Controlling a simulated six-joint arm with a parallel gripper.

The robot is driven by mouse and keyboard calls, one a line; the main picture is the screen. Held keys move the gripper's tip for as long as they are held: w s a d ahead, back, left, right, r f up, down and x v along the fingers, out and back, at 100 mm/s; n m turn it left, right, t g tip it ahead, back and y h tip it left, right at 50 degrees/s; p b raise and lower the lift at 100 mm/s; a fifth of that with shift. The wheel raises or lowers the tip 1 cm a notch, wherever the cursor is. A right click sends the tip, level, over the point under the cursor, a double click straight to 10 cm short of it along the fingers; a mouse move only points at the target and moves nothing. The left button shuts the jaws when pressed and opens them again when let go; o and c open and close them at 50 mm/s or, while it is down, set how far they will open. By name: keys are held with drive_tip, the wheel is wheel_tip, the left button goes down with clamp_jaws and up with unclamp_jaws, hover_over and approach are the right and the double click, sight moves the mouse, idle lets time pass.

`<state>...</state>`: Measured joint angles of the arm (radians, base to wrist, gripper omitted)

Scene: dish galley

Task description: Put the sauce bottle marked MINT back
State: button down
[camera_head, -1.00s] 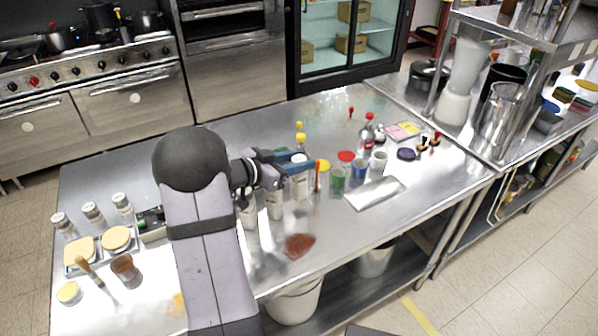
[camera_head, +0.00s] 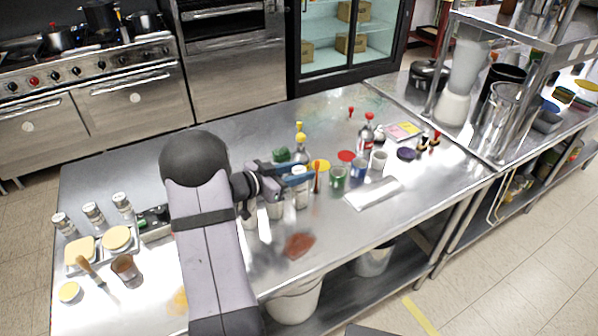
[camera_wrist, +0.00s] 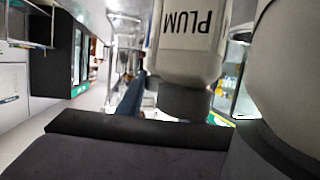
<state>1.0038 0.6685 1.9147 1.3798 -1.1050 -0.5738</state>
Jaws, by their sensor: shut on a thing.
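My gripper (camera_head: 297,178), with blue fingers, is shut on a pale sauce bottle (camera_head: 301,195) above the front middle of the steel table. Its mark is not readable, and I cannot tell whether its base touches the table. In the wrist view, a large pale rounded body (camera_wrist: 288,65) fills the right side, probably the held bottle. Left of it is a pale bottle marked PLUM (camera_wrist: 190,35), its lettering upside down in the picture. In the head view, more pale bottles (camera_head: 275,209) stand left of the held one, partly hidden by my arm. No MINT mark is visible.
Right of the gripper stand a green cup (camera_head: 338,178), a blue cup (camera_head: 358,169) and a red-capped bottle (camera_head: 366,133). A yellow-topped bottle (camera_head: 301,150) is behind. A pale tray (camera_head: 372,192) lies right, and a red-brown patch (camera_head: 299,245) in front.

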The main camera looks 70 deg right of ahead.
drive_tip(key=shift+a+f, duration=0.25)
drive_tip(key=shift+f, duration=0.4)
drive_tip(key=c, duration=1.3)
unclamp_jaws()
drive_tip(key=shift+s+f, duration=0.1)
drive_tip(key=shift+s, duration=0.05)
drive_tip(key=shift+o, duration=0.2)
drive_tip(key=shift+r, duration=0.4)
drive_tip(key=shift+w+a+r, duration=0.1)
drive_tip(key=shift+w+r, duration=0.1)
drive_tip(key=shift+w, duration=0.05)
drive_tip(key=b+v, duration=0.1)
drive_tip(key=v, duration=1)
drive_tip(key=shift+w+r+b, duration=0.2)
drive_tip(key=shift+r+b, duration=0.1)
drive_tip(key=shift+r, duration=0.2)
